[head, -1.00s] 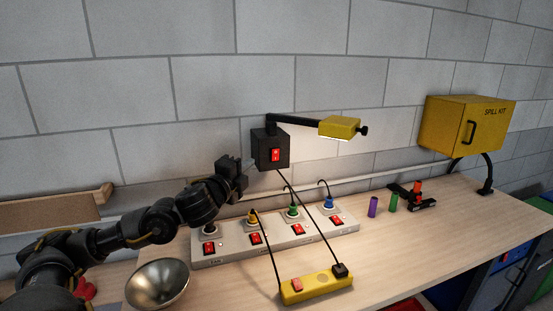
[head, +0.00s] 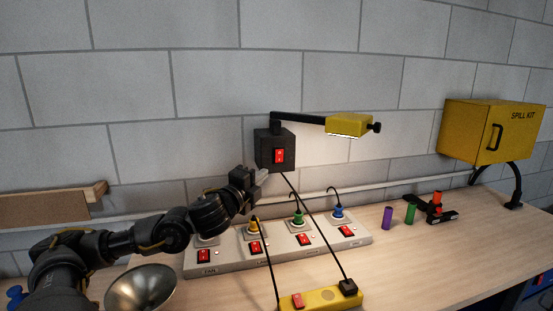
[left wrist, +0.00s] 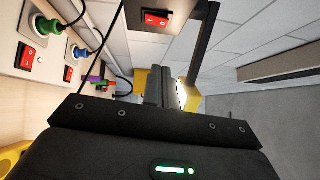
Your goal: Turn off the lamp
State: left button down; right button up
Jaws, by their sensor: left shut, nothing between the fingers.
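The lamp has a black box (head: 268,151) on the wall with a red rocker switch (head: 278,156), a black arm and a yellow head (head: 350,125). The underside of the head glows and lights the wall. My left gripper (head: 263,179) is shut and empty, just below the box's lower left in the head view; I cannot tell whether it touches the box. In the left wrist view the red switch (left wrist: 155,18) is at the top, above the fingers (left wrist: 159,88), and the lit head (left wrist: 188,95) lies just right of them. My right gripper is not in view.
A white power strip (head: 230,260) with red switches and coloured plugs lies on the bench. A yellow strip (head: 322,297) is in front, with a black cord up to the lamp box. A metal bowl (head: 142,289) stands at left, coloured cylinders (head: 410,214) and a spill kit box (head: 485,130) at right.

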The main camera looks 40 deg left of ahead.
pick_arm(q)
jog(key=p, duration=0.5)
send_near(283, 152)
jog(key=w+d, duration=0.2)
jog(key=w, duration=0.1)
jog(key=w+a, duration=0.1)
jog(key=w+a+p, duration=0.1)
jog(key=shift+w+a+r, duration=0.1)
jog(key=shift+a+r, duration=0.15)
jog(key=shift+a, duration=0.1)
jog(key=shift+w+a+f, duration=0.1)
jog(key=shift+w+a, duration=0.05)
jog(key=shift+w, duration=0.05)
